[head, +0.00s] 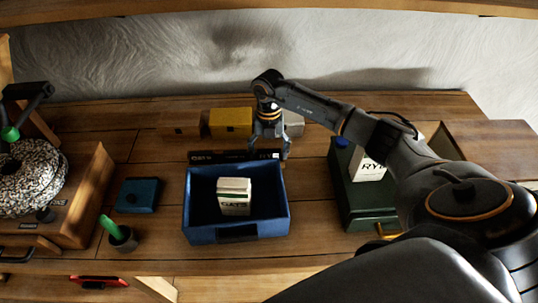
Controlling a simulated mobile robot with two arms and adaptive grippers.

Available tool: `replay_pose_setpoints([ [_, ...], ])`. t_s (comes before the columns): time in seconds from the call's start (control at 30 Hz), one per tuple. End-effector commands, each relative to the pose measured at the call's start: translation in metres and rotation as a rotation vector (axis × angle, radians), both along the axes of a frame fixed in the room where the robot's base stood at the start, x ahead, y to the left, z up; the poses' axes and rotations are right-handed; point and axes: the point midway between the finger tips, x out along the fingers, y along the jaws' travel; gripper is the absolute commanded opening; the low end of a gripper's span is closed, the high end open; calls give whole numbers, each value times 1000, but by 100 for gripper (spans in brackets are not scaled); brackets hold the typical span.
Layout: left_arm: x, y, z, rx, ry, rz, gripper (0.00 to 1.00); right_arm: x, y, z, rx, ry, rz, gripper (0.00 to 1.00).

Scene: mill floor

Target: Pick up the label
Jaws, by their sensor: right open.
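My right gripper (268,148) points down behind the blue bin (187,205), with its fingers apart and nothing seen between them. Below and behind its fingers is a dark flat strip (222,156) with small pale lettering, along the bin's back edge. It may be the label, but I cannot tell for sure. Whether the fingers touch the strip is unclear. A white and green package (234,193) with printed lettering stands in the blue bin. A plain dark plate (237,231) is on the bin's front. My left gripper does not show.
A yellow block (231,122), a brown block (180,124) and a grey block (294,123) stand at the back. A green crate (355,212) with a white package (366,166) is right. A teal box (138,195), small pot (122,239) and grain mill (30,180) are left.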

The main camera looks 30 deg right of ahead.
Motion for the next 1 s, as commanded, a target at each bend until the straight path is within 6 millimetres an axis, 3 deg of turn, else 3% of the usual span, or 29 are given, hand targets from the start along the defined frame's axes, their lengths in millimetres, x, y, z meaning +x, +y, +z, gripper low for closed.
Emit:
replay_pose_setpoints([
  [0.1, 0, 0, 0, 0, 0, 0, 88, 0, 0, 0, 0, 0, 0, 73],
  [0.3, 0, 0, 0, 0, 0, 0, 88, 0, 0, 0, -1, 1, 0, 34],
  [0.67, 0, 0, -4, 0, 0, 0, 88, 1, -1, 9, -1, -3, -1, 33],
  [1.0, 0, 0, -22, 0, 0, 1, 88, 1, 0, 74, -1, -4, 0, 33],
])
